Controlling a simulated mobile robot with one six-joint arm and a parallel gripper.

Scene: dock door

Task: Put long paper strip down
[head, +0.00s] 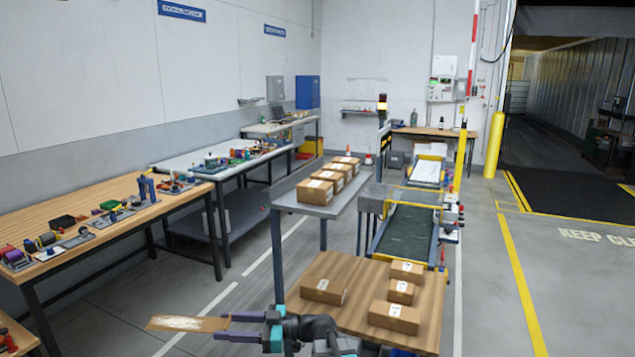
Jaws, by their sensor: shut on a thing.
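My gripper (222,326) is at the bottom of the head view, reaching left from my arm. Its two purple fingers are shut on the long paper strip (160,322), a flat brown piece with a pale, mottled patch on its face. The strip sticks out to the left past the fingertips, roughly level, in front of the grey floor. Its end between the fingers is partly hidden. No surface is visible in contact with the strip.
A wooden table (340,266) with several cartons (323,291) stands right of my gripper. A wooden bench (133,187) with tools and parts runs along the left wall. A grey shelf table (335,208) with cartons and a conveyor (407,230) lie beyond. Floor (190,290) between is open.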

